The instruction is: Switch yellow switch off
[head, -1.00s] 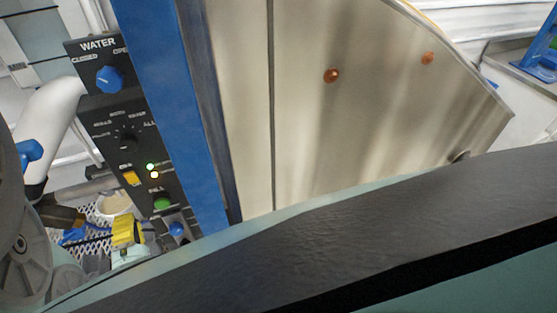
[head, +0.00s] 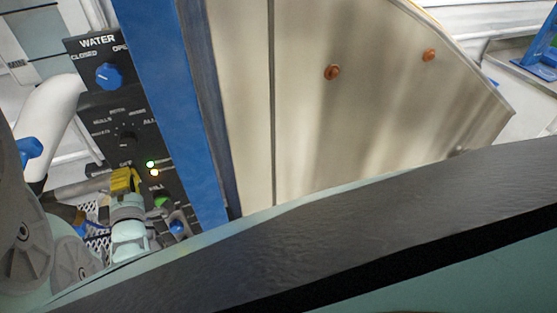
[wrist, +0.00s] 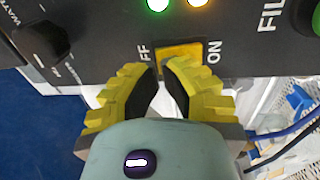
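The yellow switch (wrist: 180,52) is set in a black panel, between a partly covered OFF label on its left and an ON label on its right. My gripper (wrist: 160,68) is just in front of it in the wrist view. Its yellow fingers are partly apart with a narrow, empty gap. The right fingertip overlaps the switch's lower edge; the left one is beside its lower left corner. I cannot tell whether either touches it. In the head view my gripper (head: 124,180) covers the place of the switch.
A green light (wrist: 157,4) and an orange light (wrist: 197,2) glow above the switch. A black dial (wrist: 42,42) is left; a green button (wrist: 316,18) is right. A blue water knob (head: 109,76) and a blue post (head: 170,100) are nearby.

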